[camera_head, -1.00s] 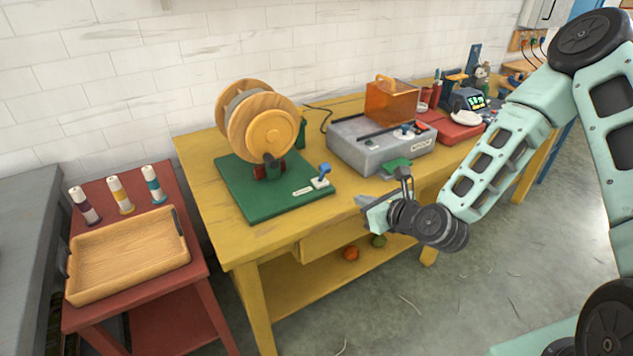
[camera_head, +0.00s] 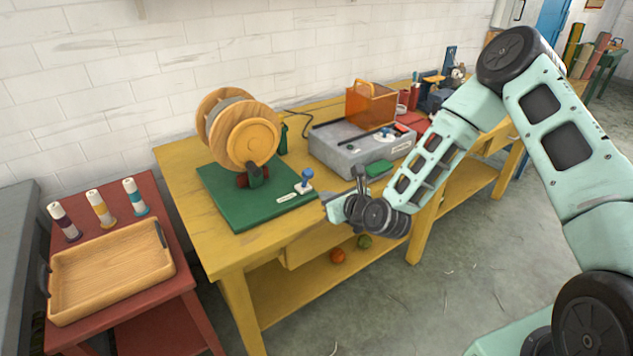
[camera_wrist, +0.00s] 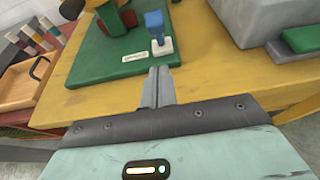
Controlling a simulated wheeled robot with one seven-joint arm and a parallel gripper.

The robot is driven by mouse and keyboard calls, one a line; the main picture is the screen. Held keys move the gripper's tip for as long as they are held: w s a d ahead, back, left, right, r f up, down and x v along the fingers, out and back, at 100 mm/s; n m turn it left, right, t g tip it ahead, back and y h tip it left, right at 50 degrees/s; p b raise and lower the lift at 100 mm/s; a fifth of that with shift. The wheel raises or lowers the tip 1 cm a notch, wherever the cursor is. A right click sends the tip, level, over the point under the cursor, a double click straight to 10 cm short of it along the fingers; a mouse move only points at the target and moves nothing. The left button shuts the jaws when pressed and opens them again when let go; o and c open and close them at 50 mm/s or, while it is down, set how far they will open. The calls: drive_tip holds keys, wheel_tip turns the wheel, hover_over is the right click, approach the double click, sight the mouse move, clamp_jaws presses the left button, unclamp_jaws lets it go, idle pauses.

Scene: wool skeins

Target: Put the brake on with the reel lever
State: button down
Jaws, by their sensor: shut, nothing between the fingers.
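The wooden reel (camera_head: 240,130) stands on a green base board (camera_head: 240,215) on the yellow table. The reel lever (camera_head: 307,176), with a blue knob on a pale mount, sits near the board's right corner, beside a small white label. In the wrist view the lever (camera_wrist: 154,24) stands just beyond my fingertips, and the green board (camera_wrist: 95,55) lies ahead. My gripper (camera_head: 328,200) is at the table's front edge, to the right of and below the lever in the head view. In the wrist view my gripper (camera_wrist: 160,72) has its fingers together, empty and apart from the lever.
A grey machine (camera_head: 345,150) with an orange cover (camera_head: 371,105) and a green pad stands right of the reel. A red side table holds a wooden tray (camera_head: 110,275) and three spools. Two balls lie on the shelf below. The yellow table's front strip is clear.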

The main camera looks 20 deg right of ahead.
sight(306, 178)
drive_tip(key=shift+w+a+r+p, duration=0.2)
drive_tip(key=shift+w+a, duration=0.05)
drive_tip(key=shift+w, duration=0.55)
drive_tip(key=shift+w+a+r+p, duration=0.15)
drive_tip(key=shift+w+a+p, duration=0.15)
drive_tip(key=shift+w, duration=0.55)
drive_tip(key=shift+w+a+r+p, duration=0.15)
drive_tip(key=shift+w+a+r, duration=0.1)
drive_tip(key=shift+w, duration=0.55)
